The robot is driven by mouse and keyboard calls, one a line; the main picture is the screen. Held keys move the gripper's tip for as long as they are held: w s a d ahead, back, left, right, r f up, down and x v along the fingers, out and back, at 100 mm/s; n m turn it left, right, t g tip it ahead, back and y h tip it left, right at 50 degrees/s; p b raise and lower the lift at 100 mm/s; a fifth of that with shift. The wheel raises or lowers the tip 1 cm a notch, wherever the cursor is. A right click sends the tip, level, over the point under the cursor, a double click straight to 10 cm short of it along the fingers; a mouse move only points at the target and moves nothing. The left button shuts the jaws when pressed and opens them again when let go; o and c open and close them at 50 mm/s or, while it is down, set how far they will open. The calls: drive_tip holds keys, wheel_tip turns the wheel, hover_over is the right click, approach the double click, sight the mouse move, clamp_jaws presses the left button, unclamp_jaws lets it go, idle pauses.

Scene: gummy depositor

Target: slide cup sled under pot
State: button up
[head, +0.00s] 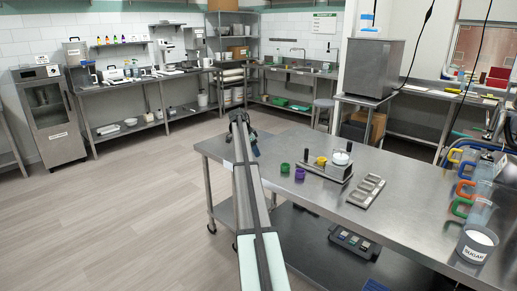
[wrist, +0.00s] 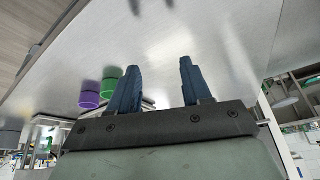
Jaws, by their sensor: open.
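The depositor (head: 323,174) stands on the steel table, with a white-topped pot (head: 341,158) at its right end and dark upright posts. A yellow cup (head: 321,161) sits on the depositor left of the pot; I cannot clearly make out the sled under it. A green cup (head: 285,168) and a purple cup (head: 300,174) stand on the table left of the depositor. They also show in the wrist view, purple (wrist: 88,97) and green (wrist: 110,84), beyond the left finger. My gripper (wrist: 157,78) has its blue fingers apart with nothing between them, near the table's left end, away from the depositor.
A metal mould tray (head: 366,191) lies right of the depositor. Several jugs with coloured handles (head: 466,188) and a sugar container (head: 477,243) line the table's right side. The tabletop (head: 400,235) is bare in front of the tray.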

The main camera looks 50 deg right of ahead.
drive_tip(key=shift+w+a, duration=0.1)
idle(0.3)
drive_tip(key=s+d+r+m, duration=0.2)
drive_tip(key=s+d+r, duration=0.4)
drive_tip(key=s+d, duration=0.55)
drive_tip(key=m+g+y, duration=0.1)
drive_tip(key=m+g, duration=0.1)
approach(307, 149)
drive_tip(key=x, duration=1.2)
drive_tip(key=shift+w+d+f, duration=0.1)
drive_tip(key=shift+w+f, duration=0.05)
drive_tip(key=shift+w, duration=0.05)
clamp_jaws()
